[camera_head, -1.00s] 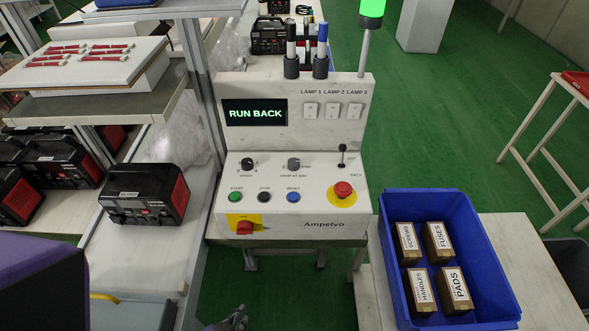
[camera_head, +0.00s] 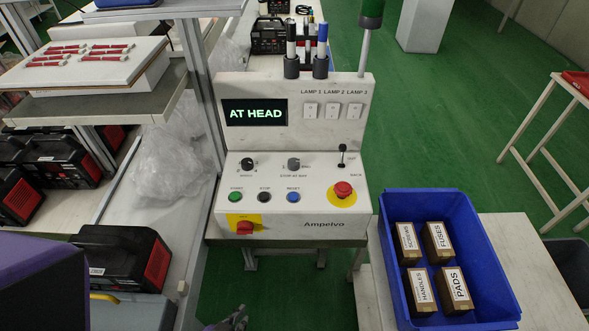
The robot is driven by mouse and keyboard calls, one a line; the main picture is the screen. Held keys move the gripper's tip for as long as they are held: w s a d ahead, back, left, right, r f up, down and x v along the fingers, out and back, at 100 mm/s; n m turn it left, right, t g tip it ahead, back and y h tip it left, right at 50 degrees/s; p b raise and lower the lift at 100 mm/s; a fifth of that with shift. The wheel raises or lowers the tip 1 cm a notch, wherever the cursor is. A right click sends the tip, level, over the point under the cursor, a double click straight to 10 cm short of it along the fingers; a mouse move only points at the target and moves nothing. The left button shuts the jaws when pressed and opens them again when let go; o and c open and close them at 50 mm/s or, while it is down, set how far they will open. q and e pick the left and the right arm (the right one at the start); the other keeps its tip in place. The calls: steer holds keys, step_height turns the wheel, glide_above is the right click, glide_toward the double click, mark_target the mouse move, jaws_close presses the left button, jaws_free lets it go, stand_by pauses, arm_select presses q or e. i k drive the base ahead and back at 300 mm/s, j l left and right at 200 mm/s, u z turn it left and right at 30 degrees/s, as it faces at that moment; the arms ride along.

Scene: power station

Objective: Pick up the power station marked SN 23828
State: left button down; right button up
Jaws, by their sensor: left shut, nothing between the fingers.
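A black power station with red ends (camera_head: 118,252) sits on the pale belt at the lower left. Its white label is too small to read, and the purple part hides some of its left side. More black and red power stations stand at the left under the shelf (camera_head: 62,158), and another stands at the back (camera_head: 268,36). I cannot read the number SN 23828 on any of them. My left gripper (camera_head: 238,318) shows only at its tips at the bottom edge, shut and empty, to the right of the nearest power station and apart from it. My right gripper is out of view.
The control panel (camera_head: 290,222) stands in the middle, its screen (camera_head: 254,112) reading AT HEAD. A blue crate (camera_head: 388,225) with boxes stands right on a pale table. A shelf (camera_head: 95,103) and upright post border the belt. Clear plastic wrap (camera_head: 170,165) lies beside the post.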

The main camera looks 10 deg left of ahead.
mark_target(129, 260)
steer(key=i+l+u, duration=0.1)
steer(key=u, duration=0.8)
steer(key=j+u, duration=0.15)
steer(key=u, duration=1.05)
steer(key=j+z, duration=0.2)
steer(key=z, duration=0.15)
steer(key=k+j+z, duration=0.15)
steer(key=z, duration=0.15)
steer(key=k+j+z, duration=0.15)
steer(key=z, duration=0.2)
